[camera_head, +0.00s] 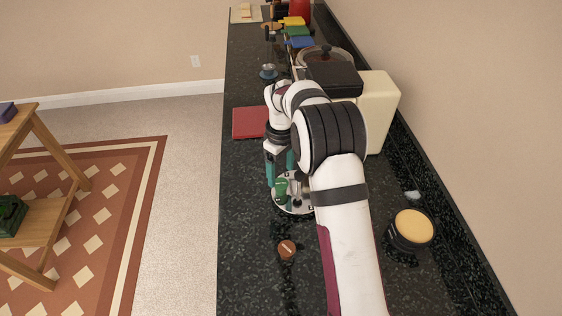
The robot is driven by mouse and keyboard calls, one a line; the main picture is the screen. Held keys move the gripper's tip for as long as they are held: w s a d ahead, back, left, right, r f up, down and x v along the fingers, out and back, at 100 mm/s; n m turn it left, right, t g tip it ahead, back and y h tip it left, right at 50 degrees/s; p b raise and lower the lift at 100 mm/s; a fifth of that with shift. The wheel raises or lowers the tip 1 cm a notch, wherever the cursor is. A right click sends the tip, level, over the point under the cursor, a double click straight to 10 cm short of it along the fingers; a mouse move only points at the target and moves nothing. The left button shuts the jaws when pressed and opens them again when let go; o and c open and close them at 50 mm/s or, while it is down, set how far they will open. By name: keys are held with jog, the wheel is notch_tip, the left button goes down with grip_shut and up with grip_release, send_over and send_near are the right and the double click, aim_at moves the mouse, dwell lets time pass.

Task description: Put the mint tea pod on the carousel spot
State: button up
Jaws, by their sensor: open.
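A round pale carousel (299,208) sits on the dark counter, partly hidden behind my arm. A green-topped pod (281,187), which looks like the mint tea pod, shows at the carousel's left side. It seems to rest on the carousel, but I cannot tell exactly which spot it is on. My gripper (280,172) points down with its teal fingers apart, just above or around the green pod. Whether the fingers touch it is not clear.
A brown pod (287,249) lies on the counter nearer me. A tan-lidded round container (413,227) is at the right. A red mat or book (249,122) lies left of my gripper, and a cream machine (378,105) stands behind my arm. The front left counter is clear.

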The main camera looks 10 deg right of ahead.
aim_at(281, 183)
jog(key=s+r+m, duration=0.4)
jog(key=s+r, duration=0.6)
jog(key=r, duration=0.3)
jog(key=s+m+y, duration=0.1)
jog(key=s+m, duration=0.9)
jog(key=s, duration=1.6)
jog(key=shift+s+d+f+y, duration=0.15)
jog(key=shift+d+y, duration=0.1)
jog(key=shift+y, duration=0.15)
